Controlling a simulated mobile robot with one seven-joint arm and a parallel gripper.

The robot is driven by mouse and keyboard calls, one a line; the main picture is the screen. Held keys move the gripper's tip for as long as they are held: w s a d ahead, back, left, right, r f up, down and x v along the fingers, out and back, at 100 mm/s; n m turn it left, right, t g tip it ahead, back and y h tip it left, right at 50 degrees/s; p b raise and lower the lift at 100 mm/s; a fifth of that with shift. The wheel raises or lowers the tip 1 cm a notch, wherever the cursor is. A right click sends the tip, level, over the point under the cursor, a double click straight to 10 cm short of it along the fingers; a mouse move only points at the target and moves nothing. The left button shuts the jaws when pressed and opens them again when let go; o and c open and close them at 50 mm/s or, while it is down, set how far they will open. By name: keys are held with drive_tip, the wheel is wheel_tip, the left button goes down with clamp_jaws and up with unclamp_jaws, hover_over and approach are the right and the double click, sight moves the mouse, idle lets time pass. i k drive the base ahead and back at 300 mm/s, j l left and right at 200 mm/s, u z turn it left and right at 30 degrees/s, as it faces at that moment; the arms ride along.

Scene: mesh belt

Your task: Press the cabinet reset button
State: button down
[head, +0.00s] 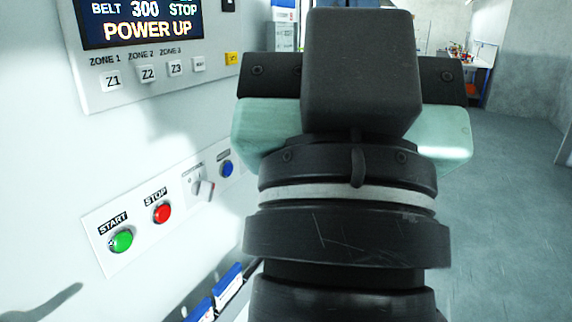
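The white cabinet (160,150) fills the left of the head view. A blue round button (227,168) sits at the right end of its lower button strip, close to the left edge of my gripper in the picture. Its small label is too blurred to read surely; no other button there is blue. My gripper (352,125) is seen from behind, in the middle right of the view. Its dark body and pale green sides hide the fingertips, and nothing shows whether they are open or shut. I see no contact with the button.
The same strip holds a green START button (121,241), a red STOP button (162,213) and a selector switch (203,186). Above, a display (145,22) reads POWER UP, over zone keys (148,74). Blue-and-white boxes (228,280) stand below. Grey floor (510,190) is open at right.

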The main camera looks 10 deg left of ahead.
sight(228, 167)
drive_tip(key=i+l+u, duration=0.3)
drive_tip(key=l, duration=0.3)
drive_tip(key=i+l+u, duration=0.3)
drive_tip(key=l, duration=0.35)
